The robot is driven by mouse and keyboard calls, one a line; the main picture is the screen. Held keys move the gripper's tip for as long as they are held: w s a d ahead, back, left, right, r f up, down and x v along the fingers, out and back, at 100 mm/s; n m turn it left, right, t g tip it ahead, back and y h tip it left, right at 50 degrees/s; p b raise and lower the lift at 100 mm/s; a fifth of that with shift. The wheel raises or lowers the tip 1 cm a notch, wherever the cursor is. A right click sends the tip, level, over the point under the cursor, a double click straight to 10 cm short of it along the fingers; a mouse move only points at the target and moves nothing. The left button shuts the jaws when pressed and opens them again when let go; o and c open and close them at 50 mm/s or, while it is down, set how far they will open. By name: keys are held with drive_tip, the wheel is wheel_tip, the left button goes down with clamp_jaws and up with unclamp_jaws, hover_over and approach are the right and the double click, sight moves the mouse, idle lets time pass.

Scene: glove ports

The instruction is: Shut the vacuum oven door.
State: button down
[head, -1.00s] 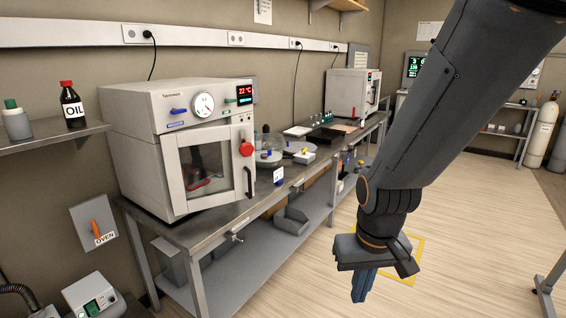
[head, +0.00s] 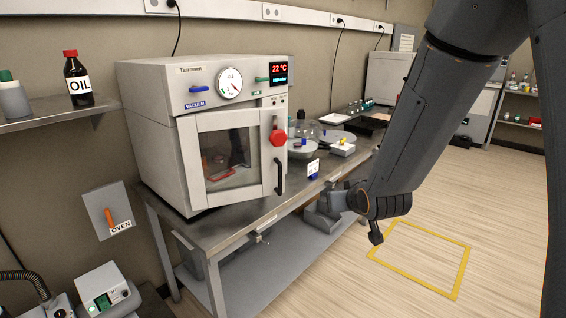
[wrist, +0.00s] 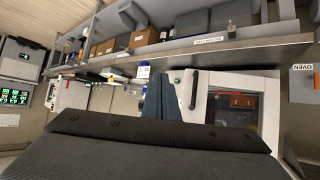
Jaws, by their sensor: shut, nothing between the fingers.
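The vacuum oven (head: 150,130) stands on the steel bench, with its door (head: 190,165) at the front. The door has a glass window, a dark upright handle (head: 280,176) near its right edge and a red knob (head: 278,139) above that. The door looks slightly ajar, but I cannot judge the gap. In the wrist view my shut, empty fingers (wrist: 165,95) point toward the bench, beside the door handle (wrist: 193,89); the door window (wrist: 240,105) is further right.
The steel bench (head: 215,220) carries a glass vessel and small items right of the oven. A shelf with an oil bottle (head: 78,82) is at left. An orange OVEN switch (head: 110,217) is on the wall. Open floor with a yellow outline (head: 455,290) lies right.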

drive_tip(key=w+a+r+n+t+y+b, duration=0.1)
drive_tip(key=w+a+t+y, duration=0.15)
drive_tip(key=w+a, duration=0.3)
drive_tip(key=n+t+y+b, duration=0.1)
drive_tip(key=t+y, duration=0.2)
approach(279, 152)
drive_tip(key=p+x, duration=0.3)
drive_tip(key=x, duration=0.3)
drive_tip(key=shift+w+a+p, duration=0.1)
drive_tip(key=shift+w+p, duration=0.1)
drive_tip(key=shift+p, duration=0.15)
